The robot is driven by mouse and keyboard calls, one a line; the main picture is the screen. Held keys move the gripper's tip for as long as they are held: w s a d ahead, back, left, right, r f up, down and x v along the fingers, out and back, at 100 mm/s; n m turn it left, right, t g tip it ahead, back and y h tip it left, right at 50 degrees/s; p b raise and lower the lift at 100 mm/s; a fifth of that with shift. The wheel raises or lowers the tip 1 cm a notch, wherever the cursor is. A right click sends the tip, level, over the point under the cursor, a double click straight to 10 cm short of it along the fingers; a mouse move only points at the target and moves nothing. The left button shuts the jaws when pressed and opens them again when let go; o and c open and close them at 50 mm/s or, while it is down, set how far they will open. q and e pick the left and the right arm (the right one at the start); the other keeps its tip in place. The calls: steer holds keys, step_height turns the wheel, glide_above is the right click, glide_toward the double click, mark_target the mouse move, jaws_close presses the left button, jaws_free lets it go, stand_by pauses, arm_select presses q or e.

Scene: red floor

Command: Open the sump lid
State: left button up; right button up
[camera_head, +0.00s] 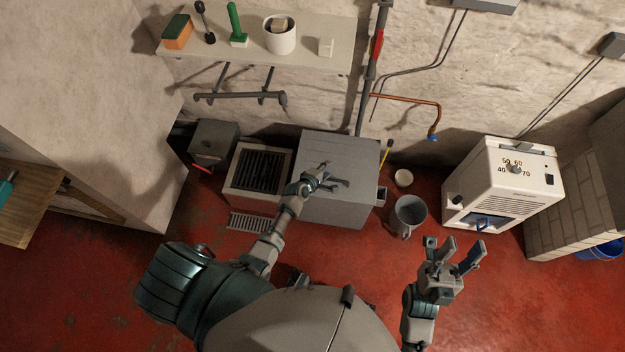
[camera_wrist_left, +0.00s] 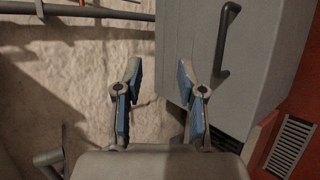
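A grey box-like unit with a flat, closed-looking top (camera_head: 345,150) stands against the wall in the head view. I take this top for the sump lid, though no label shows. In the left wrist view a grey panel (camera_wrist_left: 265,55) with a dark bar handle (camera_wrist_left: 222,42) lies at the upper right. My left gripper (camera_head: 338,176) is over the grey unit in the head view. In the wrist view its fingers (camera_wrist_left: 160,78) are apart, empty, and left of the handle. My right gripper (camera_head: 455,253) is open and empty above the floor at right.
A light box with a dark grating (camera_head: 264,170) stands left of the grey unit, with a floor grate (camera_head: 250,222) in front. A grey bucket (camera_head: 409,213) and white heater (camera_head: 502,182) stand to the right. A shelf (camera_head: 335,68) and pipes line the wall.

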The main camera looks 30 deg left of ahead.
arm_select(q)
steer(key=p+v, duration=0.7)
steer(key=v, duration=0.2)
steer(key=shift+s, duration=0.4)
steer(key=shift+f, duration=0.1)
stand_by(0.4)
